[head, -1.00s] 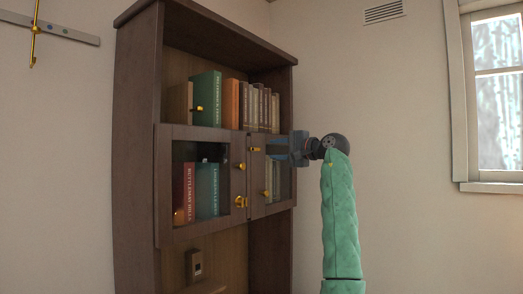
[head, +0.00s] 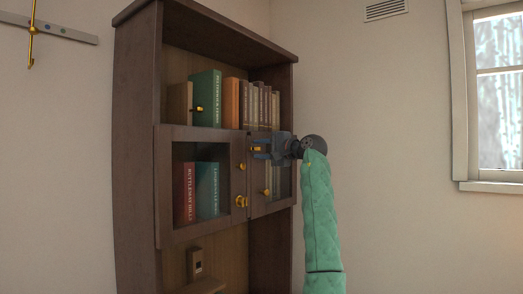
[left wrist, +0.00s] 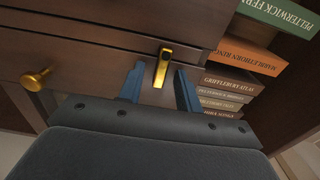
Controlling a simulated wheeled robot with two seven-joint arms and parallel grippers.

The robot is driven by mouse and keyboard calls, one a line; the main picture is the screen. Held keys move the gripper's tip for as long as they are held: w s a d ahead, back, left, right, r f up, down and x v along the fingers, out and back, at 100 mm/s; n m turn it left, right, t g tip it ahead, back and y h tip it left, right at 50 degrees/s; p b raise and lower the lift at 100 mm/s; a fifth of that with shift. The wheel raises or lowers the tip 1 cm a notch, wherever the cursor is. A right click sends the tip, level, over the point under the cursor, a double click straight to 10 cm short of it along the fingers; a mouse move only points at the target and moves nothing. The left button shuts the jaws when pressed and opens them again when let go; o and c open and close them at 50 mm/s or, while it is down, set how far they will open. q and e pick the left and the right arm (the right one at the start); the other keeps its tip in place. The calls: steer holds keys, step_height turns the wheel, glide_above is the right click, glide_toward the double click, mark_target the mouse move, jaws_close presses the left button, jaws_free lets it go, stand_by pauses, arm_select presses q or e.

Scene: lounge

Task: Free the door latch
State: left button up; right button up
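A small gold latch (head: 256,149) is on the front of the bookcase, near the top of the right glazed door (head: 283,180) and close to the left door (head: 205,235). In the left wrist view the latch (left wrist: 163,65) is an elongated gold piece beside the seam between two wooden parts. My left gripper (head: 262,148) is open at the latch. Its two blue fingers (left wrist: 159,86) stand on either side of the latch with visible gaps. I cannot tell whether either finger touches the door. My right gripper is not in view.
Gold fittings sit below the latch, including a knob (head: 266,192) on the right door and a piece (head: 241,201) on the left door. Books (head: 206,98) stand on the open shelf above. A wall vent (head: 386,9) and window (head: 496,100) are right.

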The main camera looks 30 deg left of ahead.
arm_select(q)
jaws_close()
